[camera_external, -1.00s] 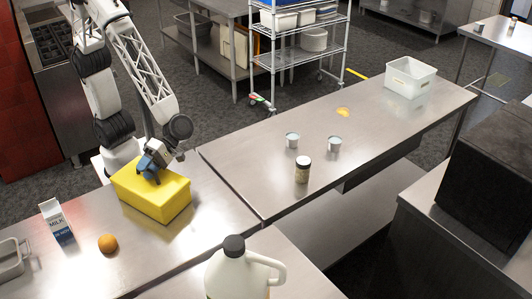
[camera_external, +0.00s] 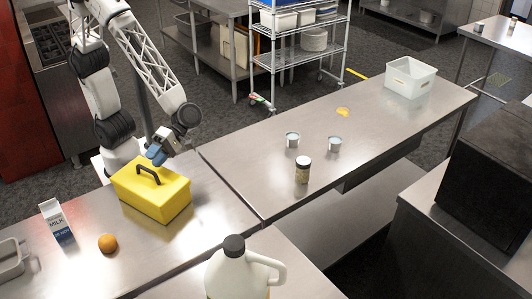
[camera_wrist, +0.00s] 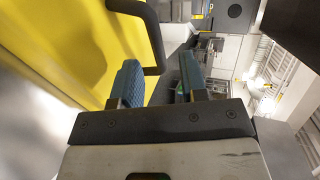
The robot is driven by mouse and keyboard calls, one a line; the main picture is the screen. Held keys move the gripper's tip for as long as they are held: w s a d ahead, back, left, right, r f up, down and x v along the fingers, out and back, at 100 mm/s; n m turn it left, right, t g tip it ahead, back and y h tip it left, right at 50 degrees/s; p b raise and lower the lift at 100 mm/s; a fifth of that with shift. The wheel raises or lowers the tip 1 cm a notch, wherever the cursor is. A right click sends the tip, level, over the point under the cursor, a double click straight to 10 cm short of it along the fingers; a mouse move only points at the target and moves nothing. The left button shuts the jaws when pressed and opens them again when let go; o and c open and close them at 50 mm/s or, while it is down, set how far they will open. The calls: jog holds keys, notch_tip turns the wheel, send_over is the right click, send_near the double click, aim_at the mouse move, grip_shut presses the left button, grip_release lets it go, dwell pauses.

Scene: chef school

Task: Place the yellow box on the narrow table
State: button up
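The yellow box (camera_external: 165,200) with a black handle (camera_external: 148,174) sits on the left metal table (camera_external: 218,215), its handle standing up. My gripper (camera_external: 156,158) is just above and behind the handle in the external view. In the wrist view my two blue fingers (camera_wrist: 160,80) are apart with nothing between them. The handle (camera_wrist: 152,30) lies ahead of the fingertips, close to them, and the yellow box (camera_wrist: 65,50) fills the left side. A long metal table (camera_external: 385,125) adjoins on the right; I cannot tell which table is the narrow one.
A milk carton (camera_external: 57,222), an orange (camera_external: 107,243) and a metal tray (camera_external: 12,262) are left of the box. A large jug (camera_external: 238,275) stands in front. The right table holds two cans (camera_external: 292,140), a jar (camera_external: 302,170) and a white bin (camera_external: 410,77), with free room between.

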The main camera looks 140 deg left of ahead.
jog(key=v, duration=0.7)
dwell(0.3)
dwell(0.5)
jog(key=w+r+n+t+y, duration=0.65)
jog(key=n+t+y, duration=0.2)
jog(key=n, duration=0.35)
jog(key=s+d+f+n+g+y, duration=0.1)
jog(key=s+d+n+g, duration=0.2)
jog(key=s+n, duration=0.3)
jog(key=s+d+f+n+g+y, duration=0.1)
jog(key=s+d+n+g+y, duration=0.1)
jog(key=s+n, duration=0.5)
jog(key=s+d+f+n+g+y, duration=0.1)
jog(key=s+d+n+g, duration=0.3)
jog(key=s, duration=0.9)
jog(key=n+g, duration=0.2)
jog(key=shift+n, duration=0.3)
